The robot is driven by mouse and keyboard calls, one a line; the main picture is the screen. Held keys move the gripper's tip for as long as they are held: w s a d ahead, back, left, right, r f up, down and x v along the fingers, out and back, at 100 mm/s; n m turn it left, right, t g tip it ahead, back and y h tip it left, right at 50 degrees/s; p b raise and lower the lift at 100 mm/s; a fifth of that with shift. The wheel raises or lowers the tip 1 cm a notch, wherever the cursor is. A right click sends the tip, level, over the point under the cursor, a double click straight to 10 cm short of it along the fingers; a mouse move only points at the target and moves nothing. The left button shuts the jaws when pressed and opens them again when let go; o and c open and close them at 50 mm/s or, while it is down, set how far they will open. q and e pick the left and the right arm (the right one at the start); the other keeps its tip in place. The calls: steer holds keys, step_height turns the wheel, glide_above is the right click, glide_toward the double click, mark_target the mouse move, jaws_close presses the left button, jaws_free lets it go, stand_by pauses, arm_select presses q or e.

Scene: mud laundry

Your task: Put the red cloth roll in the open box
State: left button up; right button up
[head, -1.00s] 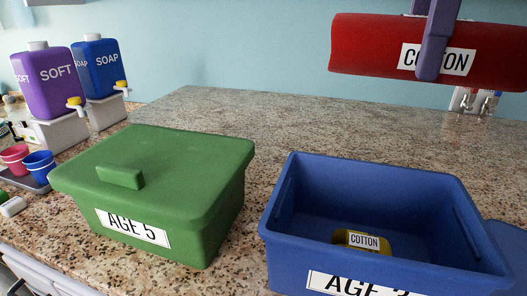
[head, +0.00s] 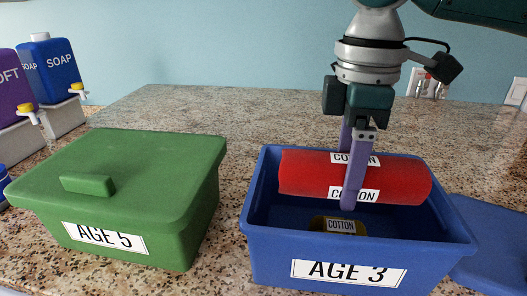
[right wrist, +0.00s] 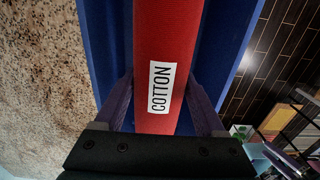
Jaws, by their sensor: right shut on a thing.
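The red cloth roll (head: 405,180), with white COTTON labels, lies level inside the upper part of the open blue box (head: 262,222) marked AGE 3. My right gripper (head: 348,190) points down with its purple fingers shut on the roll's middle. In the right wrist view the roll (right wrist: 168,50) sits between the two fingers (right wrist: 160,108), with blue box walls on both sides. A yellow item (head: 322,222) labelled COTTON lies on the box floor, partly hidden. Whether the roll touches the box floor cannot be told. My left gripper is not in view.
A green box (head: 150,165) marked AGE 5, with its lid on, stands left of the blue box. A blue lid (head: 495,245) lies at the right. SOAP (head: 48,70) and SOFT (head: 8,85) bottles stand at far left. The counter behind is clear.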

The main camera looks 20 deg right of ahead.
step_height(320, 180, down, 3)
steer(key=shift+r, duration=0.15)
steer(key=shift+f, duration=0.3)
steer(key=shift+f, duration=0.25)
steer(key=shift+f, duration=0.35)
steer(key=o, duration=1.4)
steer(key=shift+o, duration=0.2)
steer(key=shift+r, duration=0.1)
steer(key=shift+r, duration=0.3)
step_height(320, 180, up, 12)
steer(key=shift+r+b, duration=0.25)
steer(key=shift+b, duration=0.8)
